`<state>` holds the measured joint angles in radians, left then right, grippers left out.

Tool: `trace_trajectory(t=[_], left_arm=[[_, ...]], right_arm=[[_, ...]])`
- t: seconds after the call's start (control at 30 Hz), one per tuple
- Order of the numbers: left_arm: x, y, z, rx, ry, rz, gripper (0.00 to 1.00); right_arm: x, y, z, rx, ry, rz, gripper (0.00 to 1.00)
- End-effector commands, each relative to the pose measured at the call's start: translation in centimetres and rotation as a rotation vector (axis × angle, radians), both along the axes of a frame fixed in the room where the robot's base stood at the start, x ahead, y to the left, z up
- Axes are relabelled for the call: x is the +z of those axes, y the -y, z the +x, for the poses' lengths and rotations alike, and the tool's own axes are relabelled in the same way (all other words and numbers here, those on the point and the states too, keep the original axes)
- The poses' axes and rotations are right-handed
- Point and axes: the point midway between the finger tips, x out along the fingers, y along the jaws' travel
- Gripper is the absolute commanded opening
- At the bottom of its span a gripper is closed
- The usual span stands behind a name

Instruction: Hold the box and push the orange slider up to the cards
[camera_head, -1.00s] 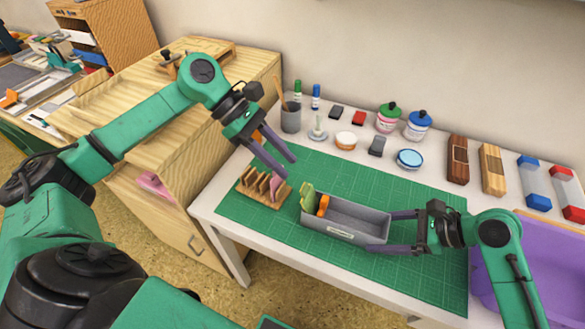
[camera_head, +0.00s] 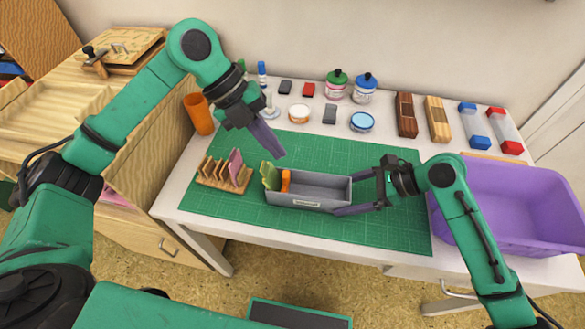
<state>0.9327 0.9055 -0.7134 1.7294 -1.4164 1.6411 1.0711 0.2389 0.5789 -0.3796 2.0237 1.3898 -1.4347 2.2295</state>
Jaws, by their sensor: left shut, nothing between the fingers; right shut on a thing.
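The grey box (camera_head: 318,193) lies on the green cutting mat (camera_head: 370,223). The orange slider (camera_head: 285,182) stands upright inside it near its left end. The green cards (camera_head: 269,175) stand at the left end of the box, close to the slider; I cannot tell if they touch. My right gripper (camera_head: 340,194) is shut on the box at its right end, one finger along each long side. My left gripper (camera_head: 278,153) is shut and empty, above the mat behind the slider and cards, apart from both.
A wooden rack (camera_head: 207,182) with upright cards stands just left of the box. Jars, inkpads and stamp blocks line the back of the table. An orange cup (camera_head: 198,114) is at the back left, a purple bin (camera_head: 520,205) at the right. The mat in front of the box is clear.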

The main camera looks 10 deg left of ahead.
Motion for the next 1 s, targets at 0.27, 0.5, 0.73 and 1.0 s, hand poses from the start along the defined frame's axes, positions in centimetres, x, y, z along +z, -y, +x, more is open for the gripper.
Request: trace_trajectory(t=[0.27,0.5,0.73,1.0], left_arm=[[1.1,3.0,0.2,0.680,-0.328,0.169,0.00],[1.8,4.3,0.4,1.083,-0.456,0.228,0.00],[0.0,5.0,0.3,1.125,-0.474,0.234,0.00],[-5.5,6.9,0.3,1.124,-0.475,0.235,0.00]], right_arm=[[0.0,0.0,0.0,0.000,0.000,0.001,0.38],[0.0,0.0,0.0,0.000,0.000,0.001,0.38],[0.0,0.0,0.0,0.000,0.000,0.001,0.38],[0.0,0.0,0.0,0.000,0.000,0.001,0.38]])
